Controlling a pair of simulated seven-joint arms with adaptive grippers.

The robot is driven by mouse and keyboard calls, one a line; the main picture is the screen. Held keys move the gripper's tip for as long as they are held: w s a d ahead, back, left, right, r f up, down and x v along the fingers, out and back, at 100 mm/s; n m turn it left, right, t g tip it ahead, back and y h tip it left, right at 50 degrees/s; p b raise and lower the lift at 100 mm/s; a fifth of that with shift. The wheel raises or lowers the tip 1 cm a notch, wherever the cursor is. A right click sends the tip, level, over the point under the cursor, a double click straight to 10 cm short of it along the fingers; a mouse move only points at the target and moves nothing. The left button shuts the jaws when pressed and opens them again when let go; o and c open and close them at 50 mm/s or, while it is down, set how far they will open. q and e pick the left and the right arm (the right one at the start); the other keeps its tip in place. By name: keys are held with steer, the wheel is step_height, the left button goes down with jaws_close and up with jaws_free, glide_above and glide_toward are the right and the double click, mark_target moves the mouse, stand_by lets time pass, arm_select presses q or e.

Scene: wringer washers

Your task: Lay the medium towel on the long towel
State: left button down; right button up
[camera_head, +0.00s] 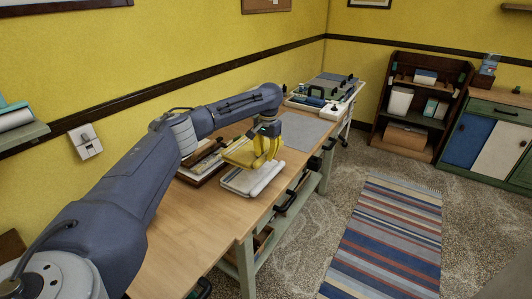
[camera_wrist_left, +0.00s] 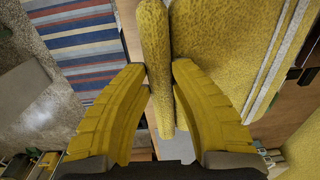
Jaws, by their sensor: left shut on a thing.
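My left gripper (camera_head: 266,152) has yellow fingers and is shut on a yellow towel (camera_head: 238,154) above the wooden table. In the left wrist view the fingers (camera_wrist_left: 159,82) pinch a fold of this towel (camera_wrist_left: 154,35), and more yellow cloth with pale stripes (camera_wrist_left: 223,38) spreads to the right. A pale, flat folded stack (camera_head: 256,181), perhaps towels, lies on the table below the gripper. I cannot tell whether the yellow towel touches it. Sizes are hard to judge, so I cannot tell which is the long towel. My right gripper is not in view.
The wooden table (camera_head: 178,234) has bare room at its near end. A brown tray (camera_head: 199,170) with items stands behind the stack. A grey mat (camera_head: 304,132) lies farther along, before the washer-like unit (camera_head: 325,92). Dark handles (camera_head: 285,200) stick out along the table's front.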

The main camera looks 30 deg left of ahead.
arm_select(q)
steer(key=shift+f, duration=4.1)
steer(key=shift+f, duration=0.15)
steer(key=c, duration=1.2)
jaws_free()
steer(key=shift+o, duration=0.2)
